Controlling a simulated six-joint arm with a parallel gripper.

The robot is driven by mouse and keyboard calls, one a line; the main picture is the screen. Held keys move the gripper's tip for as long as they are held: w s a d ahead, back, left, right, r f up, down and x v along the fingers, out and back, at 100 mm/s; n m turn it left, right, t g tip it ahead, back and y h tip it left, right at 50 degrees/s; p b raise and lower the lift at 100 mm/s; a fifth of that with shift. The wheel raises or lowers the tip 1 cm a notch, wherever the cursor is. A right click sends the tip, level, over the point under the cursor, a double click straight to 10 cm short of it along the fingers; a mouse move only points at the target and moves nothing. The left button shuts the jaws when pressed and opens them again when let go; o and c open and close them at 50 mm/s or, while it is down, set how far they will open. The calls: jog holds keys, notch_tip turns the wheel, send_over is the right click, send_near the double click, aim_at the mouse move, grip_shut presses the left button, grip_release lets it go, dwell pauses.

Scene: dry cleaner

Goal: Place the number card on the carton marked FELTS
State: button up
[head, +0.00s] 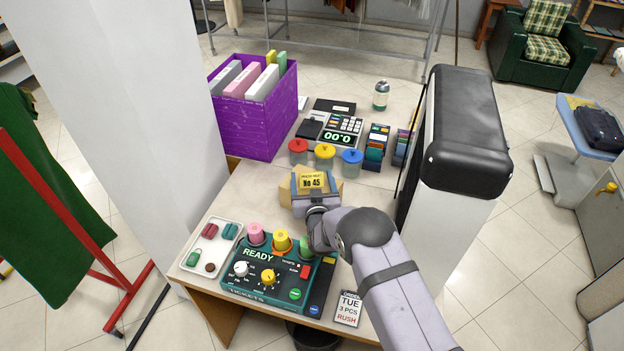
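The yellow number card (312,180), reading "No 45", shows at the end of my gripper (314,187), face towards the camera. Grey gripper parts lie on both sides of the card. Whether the fingers are closed on it is not clear. Tan cardboard-like edges (285,197) show beside and beneath the gripper and may belong to a carton. No FELTS marking is readable, and my gripper and arm hide most of that spot.
A teal ticket machine (258,295) and a white tray (192,262) stand at the front left. A purple file box (245,128), lidded jars (324,158) and a calculator (342,130) stand behind. A tall black-topped white unit (460,150) borders the right. A RUSH card (347,309) lies in front.

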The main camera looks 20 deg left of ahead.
jog(key=shift+r, duration=0.15)
jog(key=b+v, duration=0.2)
jog(key=v, duration=1)
dwell(0.3)
dwell(0.3)
